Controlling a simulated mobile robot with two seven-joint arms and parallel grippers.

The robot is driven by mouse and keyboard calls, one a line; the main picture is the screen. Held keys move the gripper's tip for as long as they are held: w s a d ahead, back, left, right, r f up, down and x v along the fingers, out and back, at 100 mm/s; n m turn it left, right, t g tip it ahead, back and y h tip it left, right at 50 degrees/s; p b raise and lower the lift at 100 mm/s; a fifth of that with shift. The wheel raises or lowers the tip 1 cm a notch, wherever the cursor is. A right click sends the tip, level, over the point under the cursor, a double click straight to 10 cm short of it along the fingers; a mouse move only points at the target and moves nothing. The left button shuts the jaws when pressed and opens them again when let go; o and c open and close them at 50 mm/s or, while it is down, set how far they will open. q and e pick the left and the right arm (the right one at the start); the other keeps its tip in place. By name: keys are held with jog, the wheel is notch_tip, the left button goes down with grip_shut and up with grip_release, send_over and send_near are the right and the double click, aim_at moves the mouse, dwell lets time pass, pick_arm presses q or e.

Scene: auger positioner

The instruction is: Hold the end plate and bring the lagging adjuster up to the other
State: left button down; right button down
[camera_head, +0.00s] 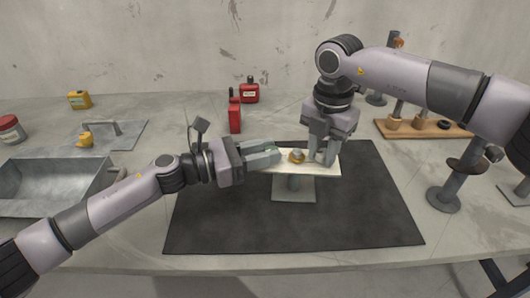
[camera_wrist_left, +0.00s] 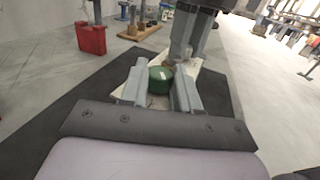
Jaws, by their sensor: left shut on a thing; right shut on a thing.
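A pale narrow board (camera_head: 284,167) sits on a grey pedestal (camera_head: 293,190) over the dark mat. My left gripper (camera_head: 277,152) reaches in from the left, low over the board's left end. In the left wrist view (camera_wrist_left: 158,88) its fingers are shut on a green round piece (camera_wrist_left: 160,80). A small brass-coloured piece (camera_head: 296,156) shows between my two grippers. My right gripper (camera_head: 323,158) points down at the board's right part, shut on a part that its fingers hide. I cannot tell which piece is the end plate and which the lagging adjuster.
The dark mat (camera_head: 220,220) is clear around the pedestal. A red can (camera_head: 234,115) and a red canister (camera_head: 250,92) stand behind. A wooden rack (camera_head: 425,128) and a grey stand (camera_head: 455,185) are at right.

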pick_arm(q)
jog(key=m+g, duration=0.1)
jog(key=m+g+h, duration=0.1)
jog(key=g, duration=0.1)
jog(key=m+g, duration=0.1)
jog(key=g, duration=0.1)
jog(key=shift+w, duration=0.3)
jog(key=shift+m+g, duration=1)
jog(key=shift+g, duration=0.4)
pick_arm(e)
jog(key=shift+d, duration=0.1)
pick_arm(q)
jog(key=shift+m+g, duration=0.3)
jog(key=shift+g, duration=0.1)
jog(key=c, duration=0.8)
grip_release()
jog(key=shift+a, duration=0.1)
jog(key=a, duration=0.4)
jog(key=w+a, duration=0.1)
jog(key=a, duration=0.6)
jog(key=shift+w+a, duration=0.15)
jog(key=shift+a, duration=0.25)
